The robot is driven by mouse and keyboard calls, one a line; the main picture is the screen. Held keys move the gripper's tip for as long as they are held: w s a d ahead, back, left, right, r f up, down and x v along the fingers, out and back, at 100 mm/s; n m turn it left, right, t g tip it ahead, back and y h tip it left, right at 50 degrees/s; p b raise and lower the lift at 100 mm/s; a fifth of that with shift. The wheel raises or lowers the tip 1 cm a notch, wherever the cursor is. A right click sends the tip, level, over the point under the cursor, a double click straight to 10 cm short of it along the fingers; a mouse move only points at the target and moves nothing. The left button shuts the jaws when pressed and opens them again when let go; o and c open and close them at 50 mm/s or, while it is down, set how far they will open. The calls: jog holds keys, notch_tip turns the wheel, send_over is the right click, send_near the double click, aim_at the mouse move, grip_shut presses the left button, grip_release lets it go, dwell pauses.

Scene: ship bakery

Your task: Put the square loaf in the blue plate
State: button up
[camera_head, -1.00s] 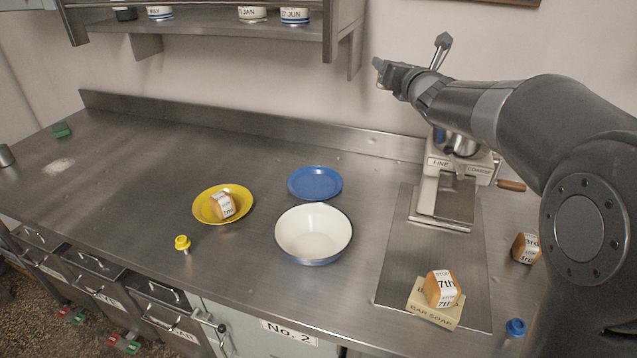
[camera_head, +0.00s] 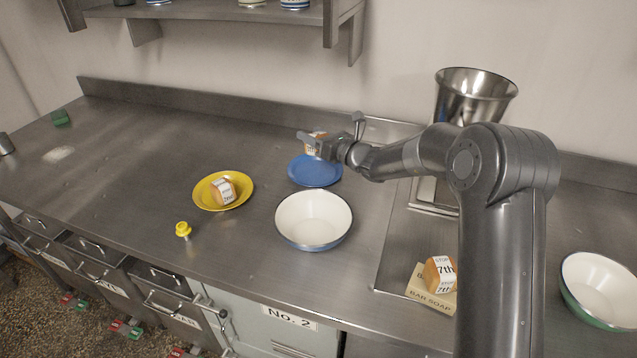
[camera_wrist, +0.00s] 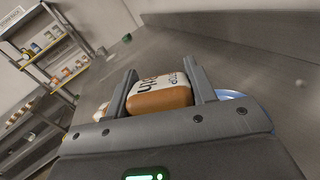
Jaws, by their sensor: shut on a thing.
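My gripper (camera_head: 311,142) is shut on a brown loaf with a white lettered label (camera_wrist: 160,95). In the head view it holds the loaf above the far edge of the blue plate (camera_head: 316,174). In the wrist view the loaf sits between both fingers, and a bit of the blue plate's rim (camera_wrist: 234,95) shows behind the right finger. The blue plate looks empty. The gap between loaf and plate is hard to judge.
A yellow plate (camera_head: 207,199) with another loaf (camera_head: 222,190) stands left. A white bowl (camera_head: 313,215) is in front of the blue plate. The left counter is mostly clear.

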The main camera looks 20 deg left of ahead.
send_over(327, 183)
jog(key=s+x, duration=0.1)
jog(key=x, duration=0.3)
jog(key=f, duration=0.9)
jog(key=shift+w+a+f, duration=0.2)
jog(key=shift+a+f, duration=0.1)
jog(key=shift+f, duration=0.1)
jog(key=o, duration=1.1)
jog(key=shift+c, duration=0.2)
jog(key=shift+o, duration=0.5)
jog(key=shift+v, duration=2.5)
